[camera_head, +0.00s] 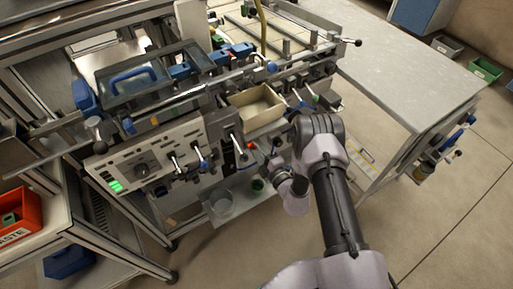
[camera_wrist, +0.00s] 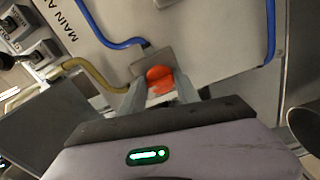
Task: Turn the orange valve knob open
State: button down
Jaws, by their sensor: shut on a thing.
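The orange valve knob (camera_wrist: 159,76) shows in the wrist view, on a small grey plate on a pale panel. My gripper (camera_wrist: 160,92) is at the knob, with one finger on each side of it, shut on it. The lower part of the knob is partly hidden by the fingers and the gripper body. In the head view my gripper (camera_head: 250,152) reaches the machine's front from the right; the fingers are too small there to make out well.
Blue hoses (camera_wrist: 112,42) and a yellow hose (camera_wrist: 88,68) run on the panel close to the knob. In the head view a control panel (camera_head: 150,160) with levers is to the left, a tan bin (camera_head: 236,99) sits above, and a grey table (camera_head: 415,75) stands at right.

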dwell(0.5)
jog(key=c, duration=0.9)
grip_release()
jog(key=p+v, duration=0.5)
jog(key=v, duration=1.2)
jog(key=shift+s, duration=0.2)
jog(key=shift+d, duration=0.15)
